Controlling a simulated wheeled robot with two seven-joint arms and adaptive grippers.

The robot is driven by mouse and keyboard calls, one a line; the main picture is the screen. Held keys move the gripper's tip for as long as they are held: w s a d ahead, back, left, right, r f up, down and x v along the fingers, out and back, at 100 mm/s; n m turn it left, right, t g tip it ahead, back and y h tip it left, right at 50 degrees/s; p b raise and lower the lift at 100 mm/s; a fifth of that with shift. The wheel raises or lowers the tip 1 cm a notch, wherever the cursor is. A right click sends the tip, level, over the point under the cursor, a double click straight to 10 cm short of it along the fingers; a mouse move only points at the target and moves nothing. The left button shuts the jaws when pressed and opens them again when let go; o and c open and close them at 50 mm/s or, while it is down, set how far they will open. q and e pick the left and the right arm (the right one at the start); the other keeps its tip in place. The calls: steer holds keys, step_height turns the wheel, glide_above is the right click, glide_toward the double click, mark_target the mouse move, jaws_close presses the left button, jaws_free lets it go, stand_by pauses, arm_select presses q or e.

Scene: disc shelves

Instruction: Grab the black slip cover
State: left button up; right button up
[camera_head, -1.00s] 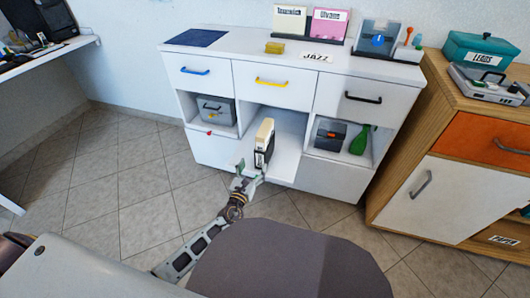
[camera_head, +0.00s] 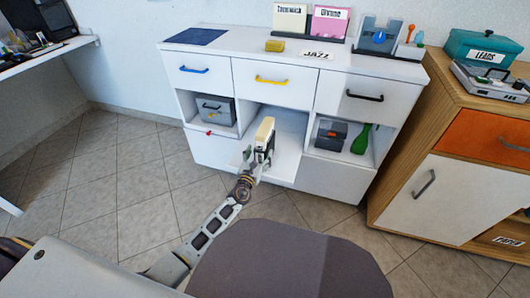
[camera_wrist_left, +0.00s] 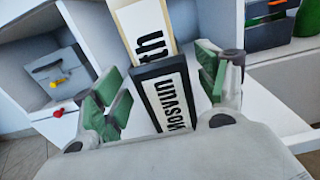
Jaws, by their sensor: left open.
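The black slip cover (camera_wrist_left: 167,97) stands on edge in the left wrist view, a black-edged slab with a white label lettered along it. It stands close in front of a taller beige cover (camera_wrist_left: 143,25) with a "th" label. In the head view the black slip cover (camera_head: 261,156) shows small and partly hidden by my left gripper (camera_head: 254,160). My left gripper (camera_wrist_left: 160,82) is open, its green-padded fingers on either side of the black slip cover. A gap shows at the left finger; whether the right finger touches, I cannot tell. My right gripper is not in view.
Both covers stand on a white shelf board (camera_head: 286,158) in the cabinet's middle bay. A grey case (camera_head: 216,110) is in the left bay. A dark box (camera_head: 331,134) and a green bottle (camera_head: 361,139) are in the right bay.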

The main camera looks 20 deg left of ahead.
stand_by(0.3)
arm_select(q)
steer(key=shift+w+d+f+b, duration=0.1)
steer(key=shift+w+f+b, duration=0.15)
steer(key=shift+w+b, duration=0.45)
steer(key=shift+w+d+f+b, duration=0.1)
steer(key=shift+w+f+b, duration=0.2)
steer(key=shift+w, duration=0.6)
steer(key=shift+w+r+b, duration=0.1)
steer(key=shift+w+b, duration=0.25)
steer(key=shift+w, duration=0.65)
steer(key=shift+c, duration=0.2)
steer(key=shift+c, duration=1.4)
steer(key=c, duration=0.7)
steer(key=shift+r, duration=0.1)
steer(key=shift+c, duration=0.4)
steer(key=shift+r, duration=0.15)
